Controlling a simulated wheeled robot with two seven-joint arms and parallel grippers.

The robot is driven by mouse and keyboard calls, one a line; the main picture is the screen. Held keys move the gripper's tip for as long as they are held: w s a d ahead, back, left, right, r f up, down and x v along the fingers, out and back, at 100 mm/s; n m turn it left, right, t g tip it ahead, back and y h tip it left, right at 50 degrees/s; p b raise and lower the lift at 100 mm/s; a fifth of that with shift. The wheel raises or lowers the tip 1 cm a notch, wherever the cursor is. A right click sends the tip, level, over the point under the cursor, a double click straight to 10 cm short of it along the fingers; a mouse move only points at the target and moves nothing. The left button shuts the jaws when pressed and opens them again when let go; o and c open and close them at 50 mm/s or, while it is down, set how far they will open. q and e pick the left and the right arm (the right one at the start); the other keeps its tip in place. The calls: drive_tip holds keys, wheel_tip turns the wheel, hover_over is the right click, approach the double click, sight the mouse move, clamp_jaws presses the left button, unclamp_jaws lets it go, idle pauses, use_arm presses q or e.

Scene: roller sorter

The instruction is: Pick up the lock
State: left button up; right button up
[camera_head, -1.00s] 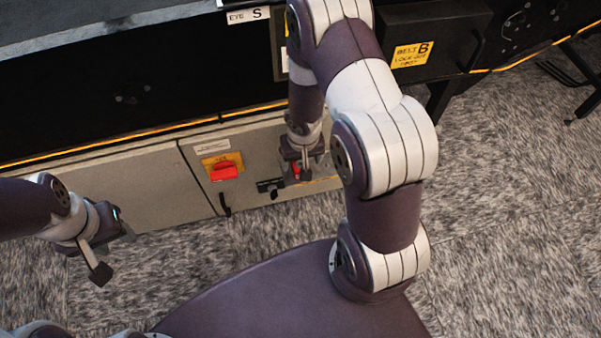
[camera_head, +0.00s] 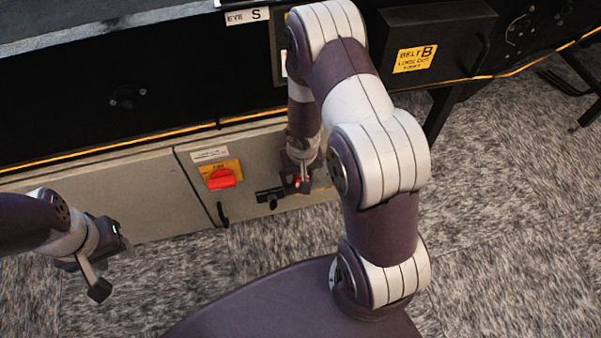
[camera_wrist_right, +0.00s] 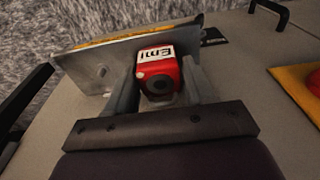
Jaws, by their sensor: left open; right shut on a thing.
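The lock is a small red block with a white label (camera_wrist_right: 158,73), seen close up in the right wrist view. My right gripper (camera_wrist_right: 160,90) is shut on it, one finger on each side. In the head view the red lock (camera_head: 297,180) shows small between the fingers of my right gripper (camera_head: 298,178), in front of the grey cabinet panel. Its shackle is hidden, so I cannot tell whether it touches the metal plate behind it. My left gripper (camera_head: 108,268) is open and empty, low at the left above the carpet.
A red rotary switch on a yellow plate (camera_head: 221,179) sits on the grey cabinet door (camera_head: 190,165), left of my right gripper. A black handle (camera_head: 222,214) and a black bracket (camera_head: 269,196) are close by. A black box labelled BELT B (camera_head: 437,45) juts out at upper right.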

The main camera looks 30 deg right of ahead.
sight(299, 176)
wheel_tip(299, 176, up, 5)
drive_tip(key=p, duration=0.4)
drive_tip(key=shift+r, duration=0.2)
drive_tip(key=shift+s+a+f+b, duration=0.25)
drive_tip(key=shift+s+a+b, duration=0.2)
drive_tip(key=shift+s+b, duration=0.25)
drive_tip(key=s+a+r+p, duration=0.4)
drive_tip(key=s+r, duration=0.4)
drive_tip(key=r, duration=0.2)
drive_tip(key=shift+s+a+r+p, duration=0.25)
drive_tip(key=shift+s+a+p, duration=0.1)
drive_tip(key=shift+a, duration=0.1)
